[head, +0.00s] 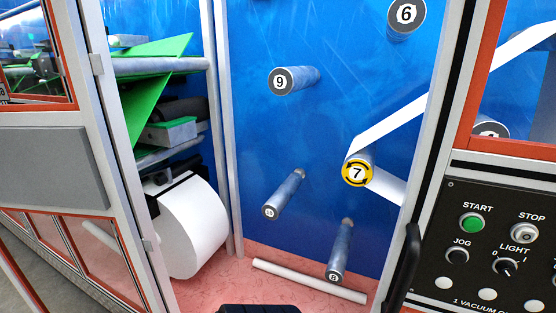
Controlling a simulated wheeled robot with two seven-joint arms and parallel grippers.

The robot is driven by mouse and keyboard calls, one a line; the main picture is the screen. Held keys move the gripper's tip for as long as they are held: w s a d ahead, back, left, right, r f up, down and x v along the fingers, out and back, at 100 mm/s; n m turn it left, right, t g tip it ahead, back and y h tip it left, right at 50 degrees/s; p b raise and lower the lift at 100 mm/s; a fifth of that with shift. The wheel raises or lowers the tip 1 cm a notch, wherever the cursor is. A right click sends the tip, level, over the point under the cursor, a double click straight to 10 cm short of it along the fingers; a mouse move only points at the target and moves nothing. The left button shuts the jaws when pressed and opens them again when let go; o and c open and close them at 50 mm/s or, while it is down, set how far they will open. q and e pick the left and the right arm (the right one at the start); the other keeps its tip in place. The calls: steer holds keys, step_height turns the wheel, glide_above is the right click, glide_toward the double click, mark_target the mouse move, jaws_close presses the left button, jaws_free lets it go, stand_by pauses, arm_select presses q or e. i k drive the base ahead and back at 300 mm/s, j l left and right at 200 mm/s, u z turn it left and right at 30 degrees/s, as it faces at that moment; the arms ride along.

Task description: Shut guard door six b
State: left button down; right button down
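I see an open bay of a machine with a blue back wall (330,130) and a pink floor (245,292). A light grey post (122,150) with small hinge-like blocks bounds it on the left. Left of that is a red-framed panel with a grey plate (55,168); whether this is the guard door, I cannot tell. A black handle (405,268) stands upright at the bay's right edge. No label reading six b is visible.
Numbered rollers jut from the wall, including roller 9 (283,81), roller 6 (406,14) and yellow-ringed roller 7 (357,173) with a white web. A large white roll (190,230) sits at left. A black control panel (490,245) with START and STOP buttons is at right.

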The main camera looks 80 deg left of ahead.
mark_target(57, 159)
steer(key=k+j+u, duration=0.1)
steer(key=u, duration=0.35)
steer(key=k+j+u, duration=0.1)
steer(key=u, duration=0.3)
steer(key=k+j+u, duration=0.1)
steer(key=u, duration=0.35)
steer(key=j+u, duration=0.4)
steer(key=k+l, duration=0.05)
steer(key=l, duration=0.05)
